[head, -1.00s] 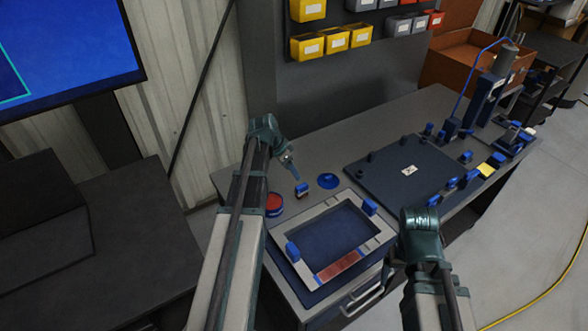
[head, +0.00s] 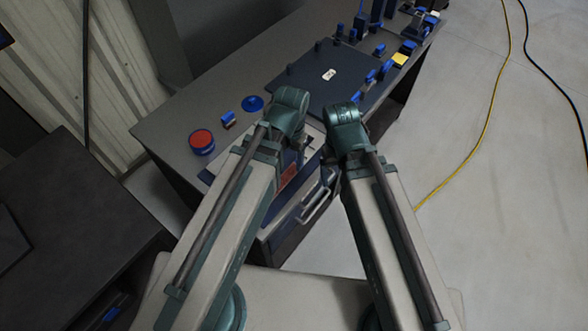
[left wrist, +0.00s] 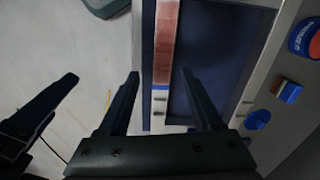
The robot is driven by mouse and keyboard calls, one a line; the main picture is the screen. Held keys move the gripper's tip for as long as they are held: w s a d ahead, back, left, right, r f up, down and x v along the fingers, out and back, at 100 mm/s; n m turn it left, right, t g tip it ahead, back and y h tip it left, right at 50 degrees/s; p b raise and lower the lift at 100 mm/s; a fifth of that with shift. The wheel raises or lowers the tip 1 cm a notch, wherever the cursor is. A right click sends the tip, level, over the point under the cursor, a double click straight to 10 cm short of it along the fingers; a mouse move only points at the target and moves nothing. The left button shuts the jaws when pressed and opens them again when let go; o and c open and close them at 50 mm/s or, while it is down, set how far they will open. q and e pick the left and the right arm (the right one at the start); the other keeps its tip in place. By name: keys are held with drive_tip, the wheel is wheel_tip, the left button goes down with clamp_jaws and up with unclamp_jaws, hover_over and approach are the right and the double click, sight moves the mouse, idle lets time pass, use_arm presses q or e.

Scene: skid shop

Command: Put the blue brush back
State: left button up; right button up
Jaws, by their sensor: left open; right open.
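A small blue block with a brown and white side (head: 228,119), possibly the blue brush, lies on the bench between a red-topped blue tin (head: 202,142) and a flat blue disc (head: 252,103). The block also shows at the right of the left wrist view (left wrist: 288,91), with the disc (left wrist: 257,120) below it. My left gripper (left wrist: 160,75) is open and empty, over the frame's reddish strip (left wrist: 166,35), apart from the block. Dark fingers at the left of the left wrist view appear to be my right gripper (left wrist: 45,112), holding nothing visible.
The pale frame (left wrist: 262,60) around a dark recess is mostly hidden by my arms in the head view. A dark board (head: 325,85) with blue clamps covers the bench beyond. A drawer handle (head: 315,207) is on the bench front. Open floor lies right.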

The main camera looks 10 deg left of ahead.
use_arm(q)
drive_tip(key=shift+y, duration=0.5)
drive_tip(key=s, duration=0.1)
drive_tip(key=s+d, duration=0.2)
drive_tip(key=shift+s, duration=0.35)
